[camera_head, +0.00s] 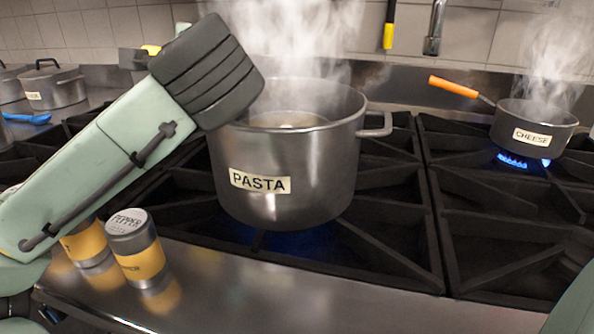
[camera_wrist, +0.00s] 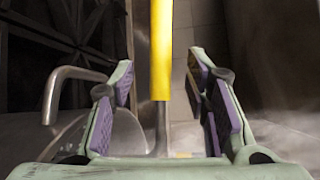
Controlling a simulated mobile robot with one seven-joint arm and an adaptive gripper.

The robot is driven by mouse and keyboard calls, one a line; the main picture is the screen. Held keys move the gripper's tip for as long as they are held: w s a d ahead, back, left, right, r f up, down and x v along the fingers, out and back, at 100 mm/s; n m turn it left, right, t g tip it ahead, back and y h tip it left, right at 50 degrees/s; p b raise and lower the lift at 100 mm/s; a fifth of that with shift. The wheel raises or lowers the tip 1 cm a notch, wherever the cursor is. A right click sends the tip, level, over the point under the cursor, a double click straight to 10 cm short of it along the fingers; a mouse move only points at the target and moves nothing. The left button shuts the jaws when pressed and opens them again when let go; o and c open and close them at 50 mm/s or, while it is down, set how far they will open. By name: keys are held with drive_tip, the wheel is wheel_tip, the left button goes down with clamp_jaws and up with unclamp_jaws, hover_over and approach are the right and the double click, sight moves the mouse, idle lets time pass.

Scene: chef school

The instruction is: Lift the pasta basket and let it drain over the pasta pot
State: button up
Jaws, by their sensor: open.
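The pasta pot (camera_head: 292,175) is a large steel pot labelled PASTA on the stove, upright and steaming. A pale rim or surface (camera_head: 287,119) shows inside it; the basket itself is mostly hidden by my arm and steam. In the wrist view a yellow handle (camera_wrist: 161,50) on a metal rod (camera_wrist: 160,130) runs between my fingers, apparently the basket's handle. My gripper (camera_wrist: 163,85) is open, with one finger on each side of the handle and gaps visible. A small yellow bit (camera_head: 151,49) shows behind my arm in the head view.
A pot labelled CHEESE (camera_head: 535,127), with an orange handle, steams over a blue flame at right. A pepper shaker (camera_head: 137,247) and another shaker (camera_head: 88,244) stand on the front ledge. Lidded pots (camera_head: 53,86) stand at left. A yellow-handled tool (camera_head: 389,30) hangs behind.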

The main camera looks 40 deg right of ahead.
drive_tip(key=shift+x, duration=1.05)
clamp_jaws()
